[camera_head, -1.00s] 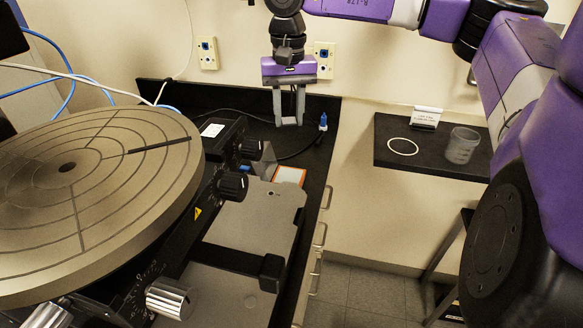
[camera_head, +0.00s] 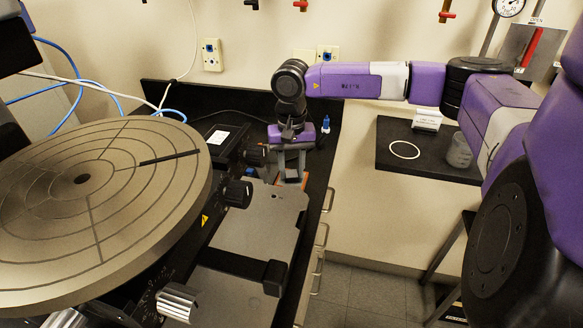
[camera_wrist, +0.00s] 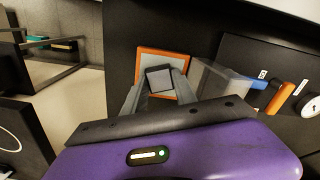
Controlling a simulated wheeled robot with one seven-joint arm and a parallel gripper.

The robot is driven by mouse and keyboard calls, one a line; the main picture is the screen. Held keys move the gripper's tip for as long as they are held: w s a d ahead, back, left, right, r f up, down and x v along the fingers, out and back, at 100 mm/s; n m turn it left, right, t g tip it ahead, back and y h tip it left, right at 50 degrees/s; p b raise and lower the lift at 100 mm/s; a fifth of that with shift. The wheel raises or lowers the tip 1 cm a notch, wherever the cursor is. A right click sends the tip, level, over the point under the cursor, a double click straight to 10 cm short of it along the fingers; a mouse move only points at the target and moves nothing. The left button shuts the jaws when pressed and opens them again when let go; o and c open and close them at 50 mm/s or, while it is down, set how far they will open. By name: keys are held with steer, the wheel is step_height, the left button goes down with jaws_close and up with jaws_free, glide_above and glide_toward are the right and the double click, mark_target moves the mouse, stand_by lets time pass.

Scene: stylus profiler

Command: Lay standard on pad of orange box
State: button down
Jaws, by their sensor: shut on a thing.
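The orange box (camera_wrist: 146,53) shows in the wrist view as a square orange rim around a pale inside. In the head view it is mostly hidden behind my gripper, with a bit of orange (camera_head: 304,179) beside the fingers. The standard, a small dark square plate with a light edge (camera_wrist: 159,77), is between my fingertips in the wrist view. My gripper (camera_head: 291,176) points down and is shut on the standard, which overlaps the inside of the box in the wrist view. I cannot tell whether the standard touches the pad.
The profiler's large round stage (camera_head: 60,205) and its black knobs (camera_head: 238,193) stand left of my gripper. A grey plate (camera_head: 245,225) lies in front. A side shelf (camera_head: 425,164) holds a white ring (camera_head: 404,150) and a clear cup (camera_head: 459,151). A blue-capped bottle (camera_head: 326,126) is behind.

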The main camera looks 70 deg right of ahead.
mark_target(292, 174)
steer(key=shift+f, duration=0.2)
steer(key=c, duration=1)
jaws_free()
steer(key=shift+r, duration=0.15)
steer(key=shift+r, duration=0.2)
step_height(292, 174, up, 12)
steer(key=b, duration=0.2)
steer(key=shift+f, duration=0.1)
